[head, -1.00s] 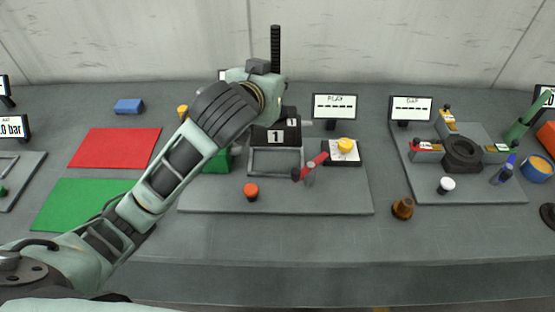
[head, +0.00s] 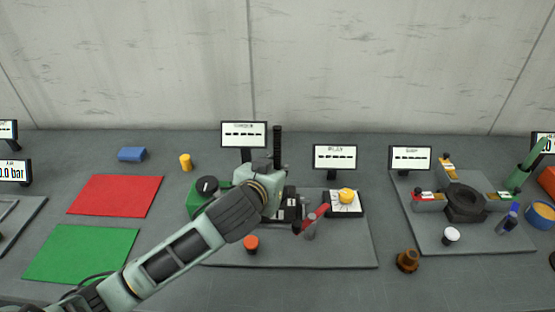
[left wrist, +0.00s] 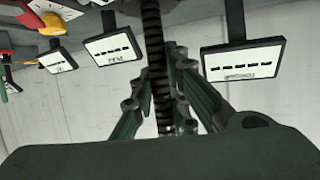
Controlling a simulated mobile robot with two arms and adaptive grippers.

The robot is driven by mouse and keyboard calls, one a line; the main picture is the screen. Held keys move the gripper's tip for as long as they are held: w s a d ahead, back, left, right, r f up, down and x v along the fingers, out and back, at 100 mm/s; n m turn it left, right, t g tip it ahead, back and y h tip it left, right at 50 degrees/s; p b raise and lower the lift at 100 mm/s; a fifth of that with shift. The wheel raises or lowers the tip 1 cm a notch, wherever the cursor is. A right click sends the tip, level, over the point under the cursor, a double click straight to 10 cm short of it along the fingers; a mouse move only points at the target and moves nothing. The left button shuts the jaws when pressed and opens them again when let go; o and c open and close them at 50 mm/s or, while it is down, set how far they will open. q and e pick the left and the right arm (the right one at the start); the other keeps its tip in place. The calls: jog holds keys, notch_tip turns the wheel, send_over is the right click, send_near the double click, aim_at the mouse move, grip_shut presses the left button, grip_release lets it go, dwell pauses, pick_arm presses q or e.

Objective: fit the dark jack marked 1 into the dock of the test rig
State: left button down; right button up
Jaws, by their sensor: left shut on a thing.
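The dark jack (head: 291,209) shows partly behind my left arm, low at the dock on the test rig (head: 345,243). Its black toothed screw (head: 277,146) stands upright. My left gripper (head: 268,172) is shut on the jack; the left wrist view shows the screw (left wrist: 155,60) rising between its fingers (left wrist: 160,112). My wrist hides most of the dock frame and the jack's number, so I cannot tell whether the jack is fully seated. My right gripper is not in view.
On the rig are an orange-red button (head: 251,243), a red-handled lever (head: 314,217), a yellow knob (head: 347,195) and a green block (head: 200,197). Displays stand behind. A brown cone (head: 408,260) lies right of the rig. Red and green mats (head: 80,252) lie left.

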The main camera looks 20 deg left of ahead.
pick_arm(q)
jog(key=c, duration=2.2)
grip_release()
jog(key=shift+f, duration=0.2)
jog(key=o, duration=0.5)
jog(key=shift+s+r, duration=0.1)
jog(key=shift+s, duration=0.1)
jog(key=shift+w, duration=0.1)
jog(key=p+v, duration=0.3)
jog(key=v, duration=0.9)
